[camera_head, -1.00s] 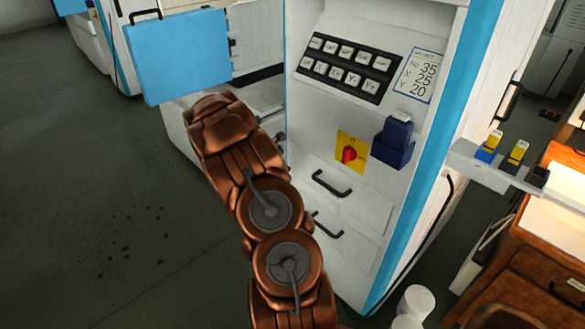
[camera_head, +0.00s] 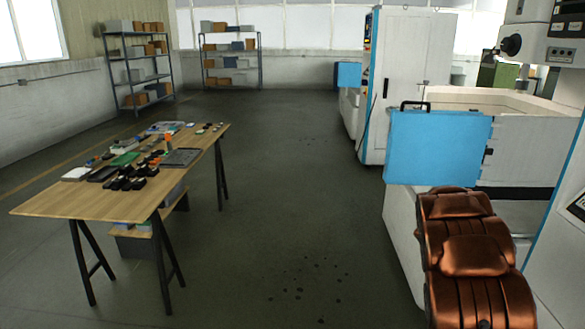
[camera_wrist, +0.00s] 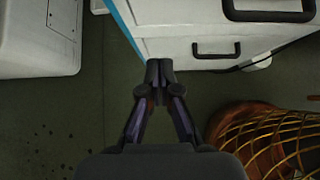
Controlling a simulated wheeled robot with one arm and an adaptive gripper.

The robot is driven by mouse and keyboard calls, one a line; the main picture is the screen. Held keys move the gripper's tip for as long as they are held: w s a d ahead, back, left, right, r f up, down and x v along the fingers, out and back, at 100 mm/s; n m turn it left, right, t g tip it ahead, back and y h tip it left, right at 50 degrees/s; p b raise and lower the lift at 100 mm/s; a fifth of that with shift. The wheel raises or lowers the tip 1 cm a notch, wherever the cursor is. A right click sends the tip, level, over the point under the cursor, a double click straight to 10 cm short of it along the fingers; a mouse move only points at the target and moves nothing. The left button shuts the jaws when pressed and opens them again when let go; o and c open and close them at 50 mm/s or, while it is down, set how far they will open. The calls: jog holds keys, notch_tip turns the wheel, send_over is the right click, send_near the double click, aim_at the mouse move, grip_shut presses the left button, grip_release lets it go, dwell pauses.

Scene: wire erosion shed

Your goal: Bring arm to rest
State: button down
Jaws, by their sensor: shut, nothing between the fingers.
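My gripper (camera_wrist: 158,72) shows in the wrist view, pointing down toward the floor beside a white machine cabinet. Its fingers meet at the tips and hold nothing. In the head view my copper-coloured arm stands at the lower right, in front of the white machine (camera_head: 405,215) with a blue door panel (camera_head: 437,147). The gripper itself is outside the head view.
A drawer handle (camera_wrist: 216,49) on the cabinet is close to the fingertips in the wrist view. A wooden table (camera_head: 95,200) with many small parts is at left. The floor (camera_head: 270,200) between is clear.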

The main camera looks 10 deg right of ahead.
jog(key=s+a+r+m+y+p, duration=0.1)
jog(key=s+a+r+m, duration=0.2)
jog(key=a, duration=0.4)
jog(key=s+a+r+m+y+p, duration=0.1)
jog(key=s+a+r+m, duration=0.15)
jog(key=a+r, duration=0.45)
jog(key=s+a+r+m+y+p, duration=0.1)
jog(key=a+r+m, duration=0.2)
jog(key=a, duration=0.5)
jog(key=s+a+r+m+y, duration=0.1)
jog(key=s+a+m+y, duration=0.1)
jog(key=s+a, duration=0.3)
jog(key=s+a+r+m+y+p, duration=0.1)
jog(key=s+a, duration=0.5)
jog(key=a, duration=0.6)
jog(key=s+a+r+m+y+p, duration=0.1)
jog(key=s+a+r+m+y, duration=0.1)
jog(key=s+a, duration=0.4)
jog(key=a+m, duration=0.1)
jog(key=a, duration=0.2)
jog(key=shift+r+t+y, duration=0.2)
jog(key=shift+t+y, duration=0.1)
